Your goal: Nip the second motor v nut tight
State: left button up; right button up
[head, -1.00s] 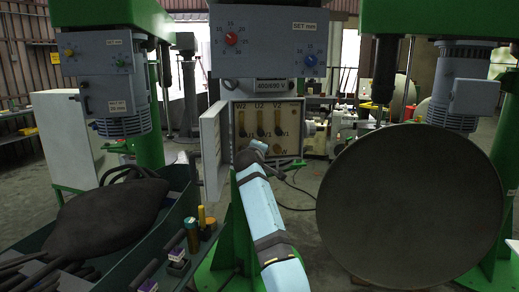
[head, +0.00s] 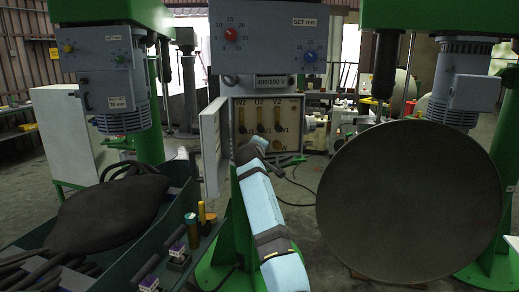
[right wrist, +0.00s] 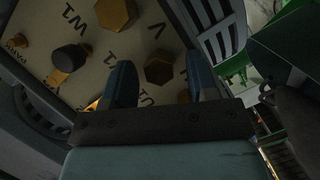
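The motor terminal box (head: 232,160) stands open in the middle of the head view, with rows of brass terminals on a pale panel marked W2, U2, V2 above. My right gripper (head: 260,144) is at the lower part of this panel and hides some terminals. In the right wrist view its two dark blue fingers (right wrist: 160,62) are apart. A brass hex nut (right wrist: 160,68) shows in the gap between them, clear of both; I cannot tell its depth. Another brass hex nut (right wrist: 115,13) and a dark-capped terminal (right wrist: 70,58) lie beyond. My left gripper is not in view.
The box's open door (head: 211,148) stands just left of my right arm. A large dark disc (head: 410,202) fills the right side. A green tray (head: 187,205) with small parts and a black bag (head: 108,212) are at the left.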

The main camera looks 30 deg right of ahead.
jog(key=v, duration=1.4)
jog(key=shift+b, duration=0.4)
jog(key=shift+w, duration=0.1)
